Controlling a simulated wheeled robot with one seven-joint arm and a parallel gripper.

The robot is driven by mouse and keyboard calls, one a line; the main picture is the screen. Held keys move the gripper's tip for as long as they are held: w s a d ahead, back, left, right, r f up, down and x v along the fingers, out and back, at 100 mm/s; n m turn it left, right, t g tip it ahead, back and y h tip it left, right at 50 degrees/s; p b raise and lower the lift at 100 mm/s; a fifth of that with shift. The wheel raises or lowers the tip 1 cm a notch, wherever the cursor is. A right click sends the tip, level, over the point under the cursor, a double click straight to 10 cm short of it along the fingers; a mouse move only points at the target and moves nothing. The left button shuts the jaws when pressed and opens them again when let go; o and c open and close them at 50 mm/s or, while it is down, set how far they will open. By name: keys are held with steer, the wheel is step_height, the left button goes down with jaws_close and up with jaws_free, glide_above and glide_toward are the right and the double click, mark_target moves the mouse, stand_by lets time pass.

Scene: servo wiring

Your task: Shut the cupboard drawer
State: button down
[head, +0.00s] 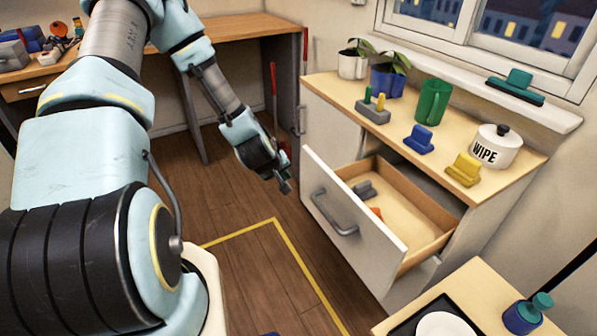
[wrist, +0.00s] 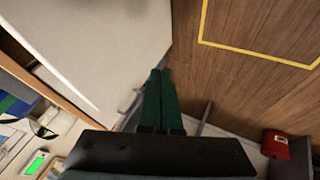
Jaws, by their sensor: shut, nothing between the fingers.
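The cupboard drawer (head: 340,215) is pulled far out of the white cupboard (head: 345,118). Its white front panel carries a grey bar handle (head: 334,213). A grey item (head: 364,190) and a small orange item (head: 376,212) lie inside the drawer. My gripper (head: 286,187) is in the air to the left of the drawer front, apart from the handle in the head view. In the wrist view my gripper's green fingers (wrist: 160,92) are together and empty. A white panel (wrist: 95,40) fills the upper left there; I cannot tell which part of the cupboard it is.
The cupboard top holds plants, a green mug (head: 432,102), a white WIPE pot (head: 497,146) and blocks. A small table (head: 460,280) stands at front right. A wooden desk (head: 230,28) is behind. The floor (head: 240,225) with yellow tape is clear before the drawer.

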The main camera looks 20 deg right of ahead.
mark_target(303, 177)
steer(key=shift+w+d+f+p, duration=0.3)
steer(key=shift+d+f+p, duration=0.05)
steer(key=shift+d, duration=0.5)
steer(key=shift+w+d+f+p, duration=0.3)
steer(key=shift+w+d+f, duration=0.05)
steer(key=shift+d, duration=0.45)
steer(key=shift+w+d+f+p, duration=0.3)
steer(key=shift+d+f+p, duration=0.05)
steer(key=shift+d, duration=0.5)
